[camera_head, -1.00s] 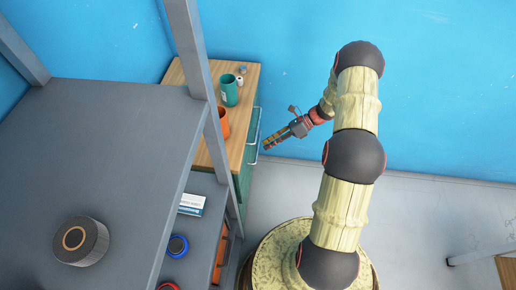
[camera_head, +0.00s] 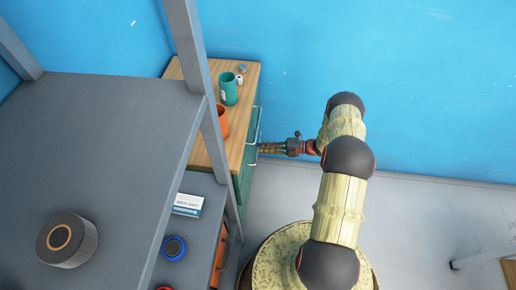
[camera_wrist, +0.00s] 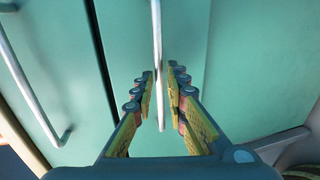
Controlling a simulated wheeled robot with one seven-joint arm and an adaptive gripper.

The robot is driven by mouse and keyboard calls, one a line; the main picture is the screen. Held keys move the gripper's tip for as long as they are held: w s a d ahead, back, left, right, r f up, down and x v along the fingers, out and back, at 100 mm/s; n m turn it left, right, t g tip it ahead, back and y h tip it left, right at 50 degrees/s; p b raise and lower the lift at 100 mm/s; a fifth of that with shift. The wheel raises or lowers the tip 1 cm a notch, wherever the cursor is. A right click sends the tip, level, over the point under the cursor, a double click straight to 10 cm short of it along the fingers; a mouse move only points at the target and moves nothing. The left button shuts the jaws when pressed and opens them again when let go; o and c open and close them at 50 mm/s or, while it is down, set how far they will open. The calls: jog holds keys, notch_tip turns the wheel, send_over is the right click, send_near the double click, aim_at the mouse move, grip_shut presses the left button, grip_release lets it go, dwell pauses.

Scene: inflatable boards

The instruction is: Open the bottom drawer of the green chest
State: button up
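The green chest with a wooden top (camera_head: 238,148) stands against the blue wall in the head view, its green front facing right. My gripper (camera_head: 262,149) is level at the chest front, near its handles. In the wrist view green drawer fronts fill the picture, turned sideways. A pale bar handle (camera_wrist: 158,50) runs between the two fingers of my gripper (camera_wrist: 161,85). The fingers are open, with a gap visible on both sides of the bar. A second handle (camera_wrist: 30,80) is on the drawer front to the left. I cannot tell for sure which drawer the middle handle belongs to.
A green cup (camera_head: 229,89) and an orange cup (camera_head: 222,124) stand on the chest. A grey shelf unit (camera_head: 110,130) with a dark round object (camera_head: 67,241) stands close at the left.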

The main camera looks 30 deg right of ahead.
jog(key=shift+x, duration=1.4)
jog(key=shift+r, duration=0.1)
jog(key=shift+c, duration=0.9)
grip_shut()
